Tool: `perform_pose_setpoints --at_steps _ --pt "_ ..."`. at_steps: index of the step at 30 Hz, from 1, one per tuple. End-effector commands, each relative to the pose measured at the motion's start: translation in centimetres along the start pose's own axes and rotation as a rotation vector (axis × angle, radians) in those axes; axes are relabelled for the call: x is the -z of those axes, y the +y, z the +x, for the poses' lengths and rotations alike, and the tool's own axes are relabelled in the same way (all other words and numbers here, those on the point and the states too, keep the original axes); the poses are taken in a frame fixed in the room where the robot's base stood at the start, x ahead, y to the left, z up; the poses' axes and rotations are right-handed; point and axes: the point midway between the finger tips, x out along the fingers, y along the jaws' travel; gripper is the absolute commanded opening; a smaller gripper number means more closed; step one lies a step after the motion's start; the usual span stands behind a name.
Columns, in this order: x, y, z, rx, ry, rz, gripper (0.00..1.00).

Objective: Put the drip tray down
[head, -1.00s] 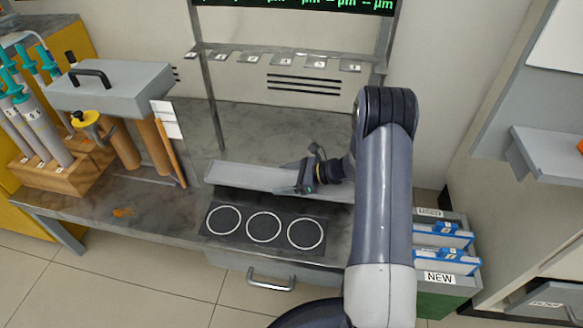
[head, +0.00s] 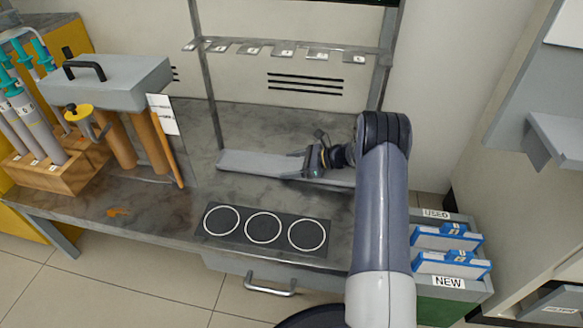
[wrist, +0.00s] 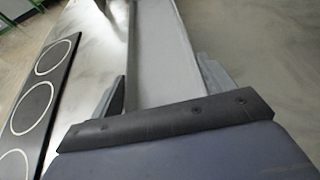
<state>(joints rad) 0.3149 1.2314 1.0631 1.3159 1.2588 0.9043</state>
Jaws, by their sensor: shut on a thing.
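The drip tray (head: 252,165) is a long, shallow grey tray. It lies lengthwise across the bench, behind the black mat, below the rear rack. My gripper (head: 307,166) is shut on it right of its middle, and my wrist hides part of its right end. In the wrist view the tray (wrist: 162,55) runs away from me between the two fingers (wrist: 160,88). It looks level and low over the bench top; I cannot tell whether it touches it.
The black mat with three white rings (head: 263,229) lies in front of the tray. A rack (head: 285,48) with small numbered plates stands behind. A grey block on wooden posts (head: 118,85) and a wooden holder (head: 55,178) stand left. Blue-edged boxes (head: 447,238) are at right.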

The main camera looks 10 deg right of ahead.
Motion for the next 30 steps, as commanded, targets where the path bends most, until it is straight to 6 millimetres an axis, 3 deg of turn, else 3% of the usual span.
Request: perform_pose_setpoints --at_steps 9,10,17,26,30 --pt "0.2 -0.1 0.1 0.001 -0.001 -0.002 0.47" --pt "0.1 0.0 0.1 0.001 0.000 -0.002 0.79" --pt "0.1 0.0 0.0 0.001 0.000 -0.001 0.98" --pt "-0.3 0.0 -0.1 0.001 -0.001 -0.002 0.99" --pt "-0.5 -0.1 -1.8 0.004 -0.001 0.000 0.99"
